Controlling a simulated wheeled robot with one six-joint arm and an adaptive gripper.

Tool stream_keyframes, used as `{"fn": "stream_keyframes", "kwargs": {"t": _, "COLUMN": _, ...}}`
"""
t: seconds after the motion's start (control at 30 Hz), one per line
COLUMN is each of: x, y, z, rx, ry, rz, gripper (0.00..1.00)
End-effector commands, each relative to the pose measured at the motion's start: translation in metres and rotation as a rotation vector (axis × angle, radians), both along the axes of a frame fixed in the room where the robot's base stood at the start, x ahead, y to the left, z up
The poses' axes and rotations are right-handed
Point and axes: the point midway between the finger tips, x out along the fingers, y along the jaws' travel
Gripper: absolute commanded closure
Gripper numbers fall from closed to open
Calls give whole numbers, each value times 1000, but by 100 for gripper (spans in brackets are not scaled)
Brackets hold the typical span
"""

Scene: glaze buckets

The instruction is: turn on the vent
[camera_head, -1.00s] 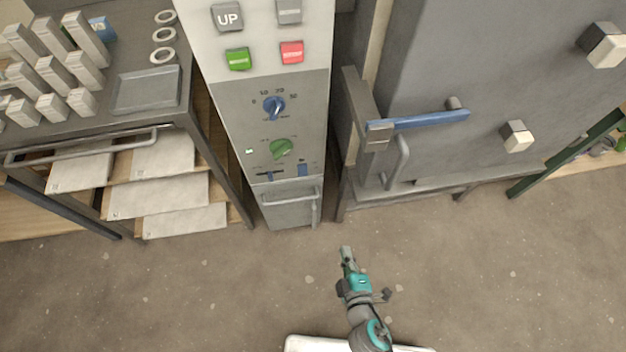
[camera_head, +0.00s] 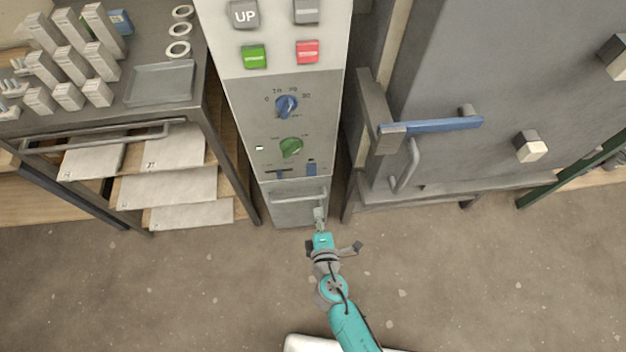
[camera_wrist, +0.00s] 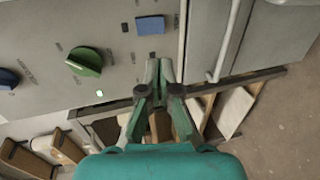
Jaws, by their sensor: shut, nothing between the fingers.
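The control panel (camera_head: 262,130) carries a blue dial (camera_head: 286,106), a green knob (camera_head: 290,147), a dark slider (camera_head: 278,172) and a small blue switch (camera_head: 311,168). Their small labels are too blurred to read, so I cannot tell which one is marked vent. My gripper (camera_head: 319,212) is shut and empty, in front of the lower cabinet door. In the wrist view, the fingertips (camera_wrist: 160,64) appear below the blue switch (camera_wrist: 150,25) and right of the green knob (camera_wrist: 84,62). They do not appear to touch either. A small light (camera_wrist: 99,93) glows near the knob.
A door handle (camera_head: 300,197) crosses the lower cabinet just below the controls. Green (camera_head: 254,56) and red (camera_head: 307,51) buttons sit above. A grey kiln-like cabinet with a blue lever (camera_head: 440,125) stands right, a rack with a tray (camera_head: 160,84) left. The floor in front is clear.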

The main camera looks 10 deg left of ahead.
Motion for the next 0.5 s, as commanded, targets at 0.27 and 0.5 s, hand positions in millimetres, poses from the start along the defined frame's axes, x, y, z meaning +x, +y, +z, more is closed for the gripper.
{"fn": "stream_keyframes", "kwargs": {"t": 0.27, "x": 23, "y": 7, "z": -6, "rx": 2, "ry": 0, "rz": -1, "gripper": 100}}
{"fn": "stream_keyframes", "kwargs": {"t": 0.5, "x": 62, "y": 18, "z": -17, "rx": 2, "ry": -1, "rz": -2, "gripper": 100}}
